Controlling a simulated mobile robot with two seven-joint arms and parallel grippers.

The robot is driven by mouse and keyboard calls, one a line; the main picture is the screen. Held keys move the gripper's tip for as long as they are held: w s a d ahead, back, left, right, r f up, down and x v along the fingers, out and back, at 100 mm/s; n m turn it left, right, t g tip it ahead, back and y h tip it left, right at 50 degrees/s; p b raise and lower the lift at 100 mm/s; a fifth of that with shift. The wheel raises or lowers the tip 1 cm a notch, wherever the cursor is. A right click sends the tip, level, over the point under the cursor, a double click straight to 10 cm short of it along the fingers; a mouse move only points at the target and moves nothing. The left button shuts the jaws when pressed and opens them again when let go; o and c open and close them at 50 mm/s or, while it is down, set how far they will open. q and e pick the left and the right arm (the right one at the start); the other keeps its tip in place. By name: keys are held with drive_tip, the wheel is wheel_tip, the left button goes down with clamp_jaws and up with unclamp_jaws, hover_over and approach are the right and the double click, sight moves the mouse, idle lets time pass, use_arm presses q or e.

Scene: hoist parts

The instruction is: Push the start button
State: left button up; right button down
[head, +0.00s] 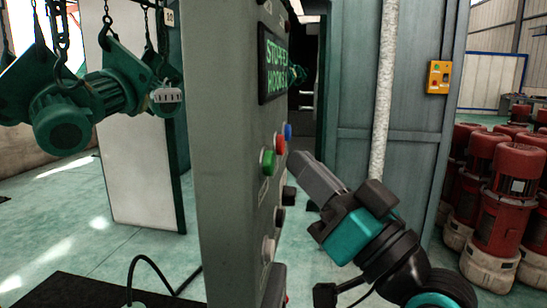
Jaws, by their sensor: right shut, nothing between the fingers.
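A grey control cabinet (226,150) stands upright in the middle of the head view, its button face turned right and seen at a steep angle. A green button (268,161) sticks out of that face, with a red button (280,144) and a blue button (288,130) beyond it. The button labels are too small to read. My right gripper (296,162) comes in from the lower right with its fingers shut and empty. Its tip is just right of the green and red buttons; I cannot tell whether it touches any button. My left gripper is not in view.
Darker knobs (279,216) sit lower on the panel, below a screen with green text (274,66). A green hoist motor (75,115) hangs on chains at the left. Red motors (503,205) stand at the right. A cable (150,262) runs near the floor.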

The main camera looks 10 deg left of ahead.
idle(0.8)
idle(1.0)
drive_tip(key=shift+a, duration=0.1)
drive_tip(key=shift+a, duration=0.3)
